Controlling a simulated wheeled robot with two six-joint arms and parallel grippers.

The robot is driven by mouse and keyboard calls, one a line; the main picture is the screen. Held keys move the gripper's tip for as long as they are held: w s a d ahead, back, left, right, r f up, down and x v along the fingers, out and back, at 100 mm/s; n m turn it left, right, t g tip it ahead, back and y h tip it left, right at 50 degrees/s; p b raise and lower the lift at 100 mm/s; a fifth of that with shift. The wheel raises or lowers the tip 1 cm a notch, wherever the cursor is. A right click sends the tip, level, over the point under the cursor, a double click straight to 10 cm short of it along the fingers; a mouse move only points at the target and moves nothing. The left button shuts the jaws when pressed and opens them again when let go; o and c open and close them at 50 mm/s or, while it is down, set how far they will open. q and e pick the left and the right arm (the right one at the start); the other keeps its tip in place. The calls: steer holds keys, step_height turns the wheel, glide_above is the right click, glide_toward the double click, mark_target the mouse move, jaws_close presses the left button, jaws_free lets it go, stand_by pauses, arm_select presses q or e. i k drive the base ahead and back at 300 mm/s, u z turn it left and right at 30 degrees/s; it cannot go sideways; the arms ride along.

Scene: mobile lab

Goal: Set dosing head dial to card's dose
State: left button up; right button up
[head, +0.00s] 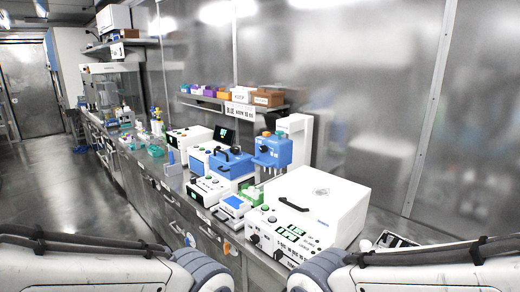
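My two arms show at the bottom left and bottom right, but both grippers are outside the view.
A large white box instrument (325,200) with a black handle stands at the bench's near right. Blue and white devices (230,165) crowd the bench left of it. A shelf (225,100) holds coloured boxes. The floor (70,180) at left is clear.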

mark_target(263, 148)
steer(key=u, duration=0.75)
steer(key=i, duration=1.55)
steer(key=z, duration=0.75)
